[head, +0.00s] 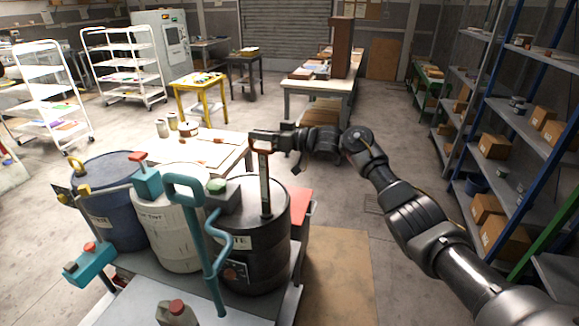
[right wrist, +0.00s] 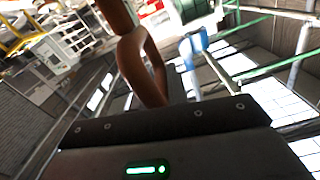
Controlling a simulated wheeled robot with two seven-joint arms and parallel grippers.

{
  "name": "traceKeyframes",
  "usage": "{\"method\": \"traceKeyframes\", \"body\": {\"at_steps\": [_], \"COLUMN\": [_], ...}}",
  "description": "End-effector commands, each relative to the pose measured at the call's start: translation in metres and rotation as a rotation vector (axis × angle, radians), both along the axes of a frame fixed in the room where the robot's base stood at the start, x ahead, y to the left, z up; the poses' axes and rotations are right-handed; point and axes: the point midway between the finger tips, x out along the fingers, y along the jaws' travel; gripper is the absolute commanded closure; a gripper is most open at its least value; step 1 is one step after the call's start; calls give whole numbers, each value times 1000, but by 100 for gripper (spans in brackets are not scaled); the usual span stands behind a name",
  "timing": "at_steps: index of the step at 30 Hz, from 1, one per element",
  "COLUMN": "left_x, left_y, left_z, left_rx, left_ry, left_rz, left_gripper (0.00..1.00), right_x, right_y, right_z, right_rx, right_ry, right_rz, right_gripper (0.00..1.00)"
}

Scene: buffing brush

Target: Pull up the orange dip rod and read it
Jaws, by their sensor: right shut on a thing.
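Any marks on the strip are too small to read. My right gripper (head: 264,137) is shut on the handle, high above the drum. In the right wrist view the orange-brown loop (right wrist: 146,68) rises from between the jaws. My left gripper is not in view.
A white drum (head: 172,230) and a blue drum (head: 110,205) stand left of the black one. A teal curved handle (head: 195,235) rises in front. A low table (head: 225,155) is behind. Blue shelving (head: 500,130) with boxes lines the right; the floor between is mostly clear.

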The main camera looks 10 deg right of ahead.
Motion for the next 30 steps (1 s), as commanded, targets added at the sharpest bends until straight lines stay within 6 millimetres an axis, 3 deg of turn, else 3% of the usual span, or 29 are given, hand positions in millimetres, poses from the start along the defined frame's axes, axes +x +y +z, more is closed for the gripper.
{"method": "traceKeyframes", "body": {"at_steps": [1, 3, 9, 24, 25, 30], "left_x": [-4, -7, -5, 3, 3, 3], "left_y": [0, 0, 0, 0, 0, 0], "left_z": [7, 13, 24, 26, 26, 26], "left_rx": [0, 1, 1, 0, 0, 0], "left_ry": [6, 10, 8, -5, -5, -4], "left_rz": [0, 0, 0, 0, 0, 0], "left_gripper": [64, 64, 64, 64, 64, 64], "right_x": [2, 3, 4, 4, 4, 3], "right_y": [5, 7, 9, 7, 6, 6], "right_z": [19, 33, 57, 63, 63, 63], "right_rx": [4, 5, 5, 7, 7, 5], "right_ry": [-4, -4, -4, -5, -5, -4], "right_rz": [7, 10, 12, 11, 11, 9], "right_gripper": [100, 100, 100, 100, 83, 64]}}
